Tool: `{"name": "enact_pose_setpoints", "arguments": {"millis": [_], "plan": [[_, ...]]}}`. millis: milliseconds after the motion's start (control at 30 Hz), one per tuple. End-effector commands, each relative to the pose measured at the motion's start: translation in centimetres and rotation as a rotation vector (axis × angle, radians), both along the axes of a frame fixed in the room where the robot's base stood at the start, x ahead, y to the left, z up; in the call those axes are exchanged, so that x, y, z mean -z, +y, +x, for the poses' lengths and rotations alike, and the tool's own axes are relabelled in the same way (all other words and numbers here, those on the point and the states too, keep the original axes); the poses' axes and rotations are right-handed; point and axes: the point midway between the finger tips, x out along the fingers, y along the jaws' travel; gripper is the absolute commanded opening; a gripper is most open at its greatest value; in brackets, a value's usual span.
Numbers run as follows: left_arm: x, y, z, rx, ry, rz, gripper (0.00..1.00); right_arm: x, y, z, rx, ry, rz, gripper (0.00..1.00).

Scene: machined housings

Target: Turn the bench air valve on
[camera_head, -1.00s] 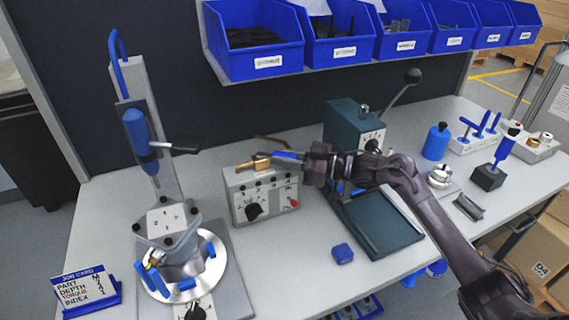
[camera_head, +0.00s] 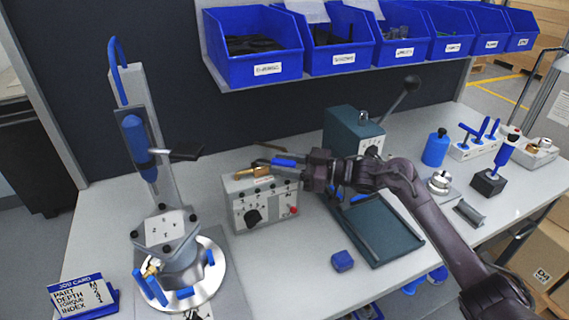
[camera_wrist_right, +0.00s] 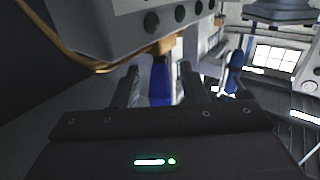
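The air valve has a brass body (camera_head: 256,171) on the top rear of a grey control box (camera_head: 267,207). Its blue lever handle (camera_head: 284,162) points right, toward my right gripper. My right gripper (camera_head: 280,163) reaches in from the right, at the handle. In the right wrist view the blue handle (camera_wrist_right: 161,82) stands between the two fingers of the right gripper (camera_wrist_right: 160,85), with gaps visible beside it; the fingers are apart. The brass part (camera_wrist_right: 160,47) shows just beyond, under the box edge. My left gripper is not in view.
A blue-handled press (camera_head: 140,140) and round fixture (camera_head: 212,275) stand left of the box. A green machine (camera_head: 350,130) with a tray (camera_head: 385,235) is to the right. A small blue block (camera_head: 342,260) lies in front. Blue bins (camera_head: 252,50) hang above.

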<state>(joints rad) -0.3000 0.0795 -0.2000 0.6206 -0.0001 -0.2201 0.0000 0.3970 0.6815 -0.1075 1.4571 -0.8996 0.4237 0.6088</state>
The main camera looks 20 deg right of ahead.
Motion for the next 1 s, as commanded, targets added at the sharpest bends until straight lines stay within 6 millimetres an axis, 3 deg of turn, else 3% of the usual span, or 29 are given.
{"name": "enact_pose_setpoints", "arguments": {"millis": [500, 833, 1000], "plan": [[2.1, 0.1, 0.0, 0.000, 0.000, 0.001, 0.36, 0.2, -5.9, -4.1, 0.001, 0.001, -0.002, 0.39], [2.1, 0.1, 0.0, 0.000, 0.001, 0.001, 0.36, 0.0, -6.3, -4.4, 0.000, -0.001, 0.000, 0.39], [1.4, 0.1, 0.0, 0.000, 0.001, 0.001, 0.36, -0.8, -6.3, -4.4, 0.000, -0.001, 0.000, 0.19]]}}
